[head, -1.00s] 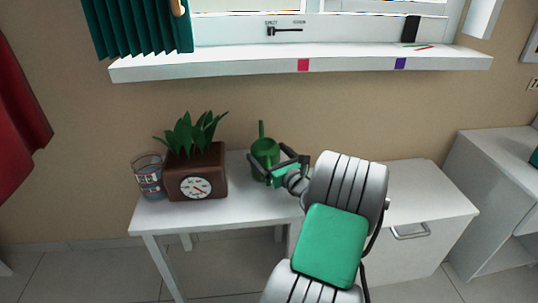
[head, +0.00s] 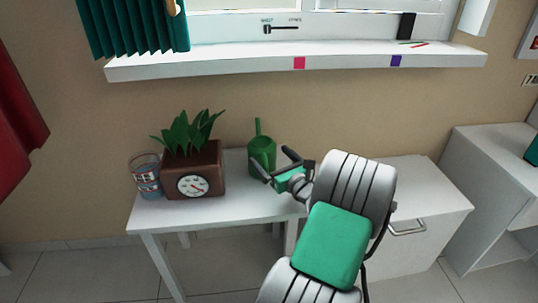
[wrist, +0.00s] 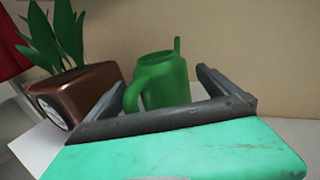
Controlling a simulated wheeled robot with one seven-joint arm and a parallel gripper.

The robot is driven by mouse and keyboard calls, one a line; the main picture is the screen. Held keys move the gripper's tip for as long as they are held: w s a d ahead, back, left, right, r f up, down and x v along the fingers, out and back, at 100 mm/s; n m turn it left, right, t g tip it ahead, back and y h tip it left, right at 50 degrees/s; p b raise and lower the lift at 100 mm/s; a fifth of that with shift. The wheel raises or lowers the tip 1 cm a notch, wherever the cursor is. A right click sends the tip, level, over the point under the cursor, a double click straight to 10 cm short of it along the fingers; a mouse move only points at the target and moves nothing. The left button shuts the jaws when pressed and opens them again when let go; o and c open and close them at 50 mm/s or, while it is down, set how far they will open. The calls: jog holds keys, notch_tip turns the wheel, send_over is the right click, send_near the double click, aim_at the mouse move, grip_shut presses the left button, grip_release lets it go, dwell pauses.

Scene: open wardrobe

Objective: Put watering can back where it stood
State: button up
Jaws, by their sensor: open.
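The green watering can (head: 262,155) stands upright on the white desk (head: 240,202), toward its back and right of the planter. In the wrist view the can (wrist: 165,82) shows its open top, its handle toward the left and a spout at the upper right. My gripper (head: 277,167) is open and empty, in front and to the right of the can. In the wrist view the two fingers of my gripper (wrist: 160,88) are spread wide, with the can beyond and between them. The can's base is hidden behind the gripper there.
A brown planter (head: 211,167) with a dial and green leaves stands left of the can. A glass with a patterned band (head: 146,178) is at the desk's left end. The window sill (head: 220,66) juts out above. A white cabinet (head: 425,190) stands at right.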

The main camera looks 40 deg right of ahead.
jog(key=shift+s+a+p, duration=0.25)
jog(key=shift+s, duration=0.85)
jog(key=shift+s+a+p, duration=0.2)
jog(key=shift+s, duration=0.9)
jog(key=shift+s+a+b, duration=0.15)
jog(key=shift+s+b, duration=0.15)
jog(key=shift+s, duration=0.45)
jog(key=shift+s+a+b, duration=0.15)
jog(key=shift+s+b, duration=0.15)
jog(key=shift+s, duration=0.4)
